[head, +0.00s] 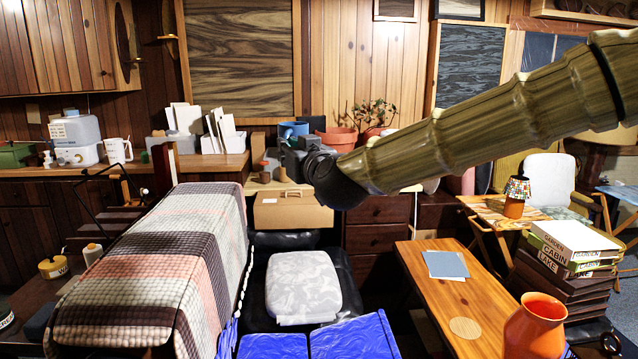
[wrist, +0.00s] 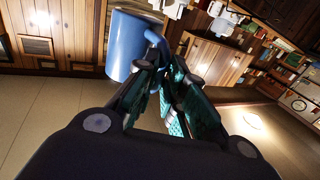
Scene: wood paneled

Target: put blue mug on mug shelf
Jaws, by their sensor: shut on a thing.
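The blue mug (wrist: 130,45) is in the wrist view, tilted, with its handle between my gripper's fingertips (wrist: 163,72). My gripper is shut on that handle, and the mug body hangs to the left of the fingers. In the head view the blue mug (head: 293,130) shows small beyond the end of my arm, in front of the wood panel wall. My gripper (head: 296,152) is dark there and partly hidden by my wrist. I cannot tell which shelf is the mug shelf.
A white mug (head: 118,150) stands on the left wooden counter (head: 215,165) by a white appliance (head: 76,140). A small wall shelf (head: 168,38) is at upper left. A cardboard box (head: 290,212) sits below my gripper.

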